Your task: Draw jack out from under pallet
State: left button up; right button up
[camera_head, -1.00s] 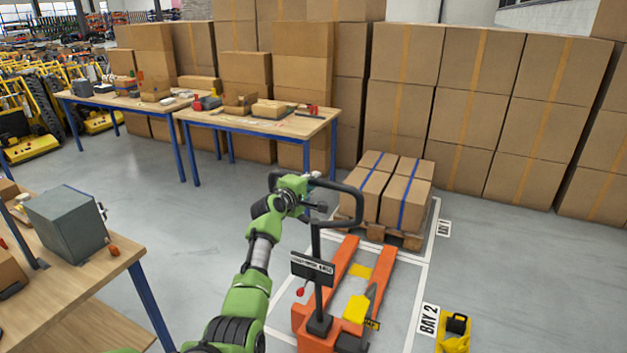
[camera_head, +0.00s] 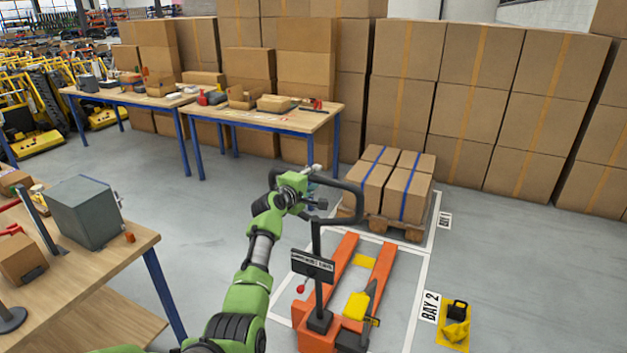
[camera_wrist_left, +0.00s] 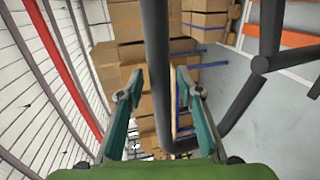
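The orange pallet jack (camera_head: 305,318) stands in a white-lined bay, its forks pointing at the wooden pallet (camera_head: 412,234). The fork tips show just in front of the pallet's near edge. The pallet bears cartons with blue straps (camera_head: 404,194). My left gripper (camera_head: 312,194) is at the left side of the jack's black loop handle (camera_head: 352,188). In the left wrist view the handle bar (camera_wrist_left: 158,75) runs between the two teal fingers of the left gripper (camera_wrist_left: 158,95), which sit close on either side of it. My right gripper is out of view.
A yellow object with a black top (camera_head: 455,326) stands right of the bay beside the BAY 2 sign (camera_head: 430,306). A workbench (camera_head: 110,268) is at the left, two tables (camera_head: 290,122) behind. Stacked cartons (camera_head: 470,100) line the back. Floor is open left of the jack.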

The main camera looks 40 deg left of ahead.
pick_arm(q)
jog(key=shift+f, duration=0.1)
jog(key=v, duration=1.2)
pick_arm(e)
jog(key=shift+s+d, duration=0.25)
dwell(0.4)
